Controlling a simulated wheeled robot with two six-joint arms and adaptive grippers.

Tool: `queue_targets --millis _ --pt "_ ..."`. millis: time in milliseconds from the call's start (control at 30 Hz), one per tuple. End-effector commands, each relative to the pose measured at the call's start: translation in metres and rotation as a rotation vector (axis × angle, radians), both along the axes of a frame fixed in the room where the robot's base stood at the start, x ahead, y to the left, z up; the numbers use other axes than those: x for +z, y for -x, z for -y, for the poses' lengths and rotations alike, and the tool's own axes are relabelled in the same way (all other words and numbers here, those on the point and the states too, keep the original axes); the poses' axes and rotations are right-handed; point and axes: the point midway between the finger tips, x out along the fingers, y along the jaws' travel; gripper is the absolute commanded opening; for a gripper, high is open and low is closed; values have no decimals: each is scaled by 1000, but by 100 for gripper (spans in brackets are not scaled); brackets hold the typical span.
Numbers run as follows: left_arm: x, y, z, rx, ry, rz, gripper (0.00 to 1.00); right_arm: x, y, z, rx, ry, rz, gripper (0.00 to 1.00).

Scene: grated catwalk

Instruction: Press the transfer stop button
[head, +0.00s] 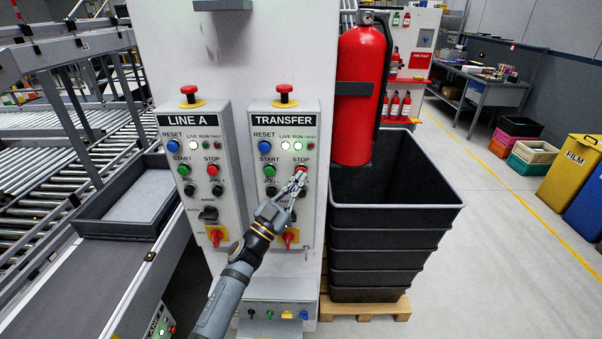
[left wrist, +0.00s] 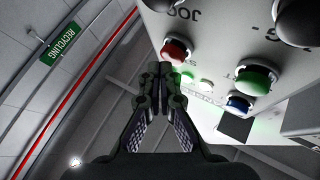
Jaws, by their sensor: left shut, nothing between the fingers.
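The TRANSFER panel (head: 259,215) is a light grey box on the white column. Its red STOP button (head: 301,168) sits under the STOP label, right of the green START button (head: 265,170). My left gripper (head: 300,178) is shut and empty, its fingertips at the STOP button's lower edge in the head view. In the left wrist view, the closed fingertips (left wrist: 160,74) are beside the red button (left wrist: 176,50), overlapping its left edge; I cannot tell whether they touch. The green button (left wrist: 256,79) is farther right. My right gripper is not in view.
The similar LINE A panel (head: 194,200) is to the left, with its own red stop button (head: 212,169). A red emergency mushroom button (head: 285,91) tops the TRANSFER panel. A fire extinguisher (head: 361,110) and dark stacked bins (head: 385,245) stand close on the right.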

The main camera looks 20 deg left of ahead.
Motion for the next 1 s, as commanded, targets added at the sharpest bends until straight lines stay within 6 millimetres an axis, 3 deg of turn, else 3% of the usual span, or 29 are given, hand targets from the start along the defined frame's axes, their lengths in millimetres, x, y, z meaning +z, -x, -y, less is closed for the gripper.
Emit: queue_targets --millis 1000 --pt "0 -10 -3 0 0 0 0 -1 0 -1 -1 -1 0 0"
